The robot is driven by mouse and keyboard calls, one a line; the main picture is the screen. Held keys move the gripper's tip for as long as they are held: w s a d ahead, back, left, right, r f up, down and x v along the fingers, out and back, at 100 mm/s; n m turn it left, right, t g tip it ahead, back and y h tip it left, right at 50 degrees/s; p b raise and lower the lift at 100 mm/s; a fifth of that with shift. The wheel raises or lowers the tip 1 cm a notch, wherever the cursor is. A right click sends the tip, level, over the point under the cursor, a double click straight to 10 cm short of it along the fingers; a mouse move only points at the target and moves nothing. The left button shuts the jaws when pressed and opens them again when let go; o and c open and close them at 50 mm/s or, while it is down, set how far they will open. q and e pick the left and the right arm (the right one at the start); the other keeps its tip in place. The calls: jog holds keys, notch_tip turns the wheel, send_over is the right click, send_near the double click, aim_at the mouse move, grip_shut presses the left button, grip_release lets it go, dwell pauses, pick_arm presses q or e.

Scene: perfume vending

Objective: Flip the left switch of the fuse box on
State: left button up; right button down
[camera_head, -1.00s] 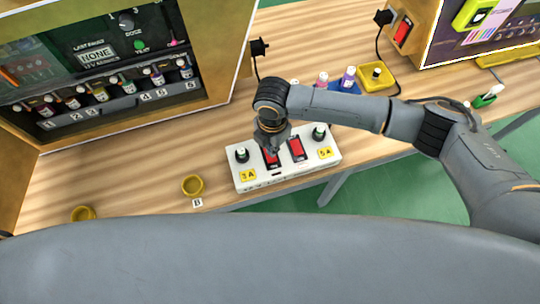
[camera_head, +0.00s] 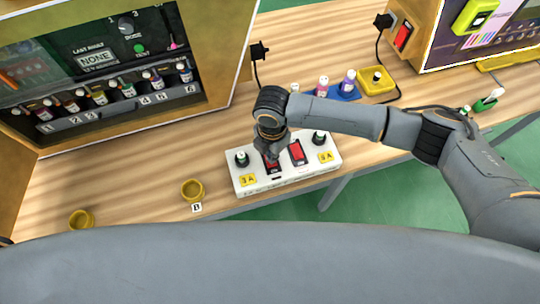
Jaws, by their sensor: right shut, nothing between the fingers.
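The white fuse box (camera_head: 288,181) sits at the front edge of the wooden table, with two red switches between two black knobs. Its left switch (camera_head: 274,168) is partly hidden by my right gripper (camera_head: 271,158). The gripper is shut and empty, pointing down at this switch; I cannot tell whether it touches it. The right switch (camera_head: 297,152) is in plain view. A yellow label reading 3A (camera_head: 248,180) is on the left end. My left gripper is not in view.
A vending machine (camera_head: 120,60) with small bottles stands at the back left. A yellow cup (camera_head: 193,190) and another yellow cup (camera_head: 81,220) stand left of the box. Several bottles, a blue tray (camera_head: 344,95) and a yellow box (camera_head: 378,84) are behind my right arm. A second machine (camera_head: 470,40) stands at the right.

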jog(key=shift+f+b, duration=0.55)
jog(key=shift+f, duration=0.5)
dwell(0.9)
jog(key=shift+r, duration=0.15)
notch_tip(320, 180, up, 7)
jog(key=p, duration=0.7)
dwell(0.4)
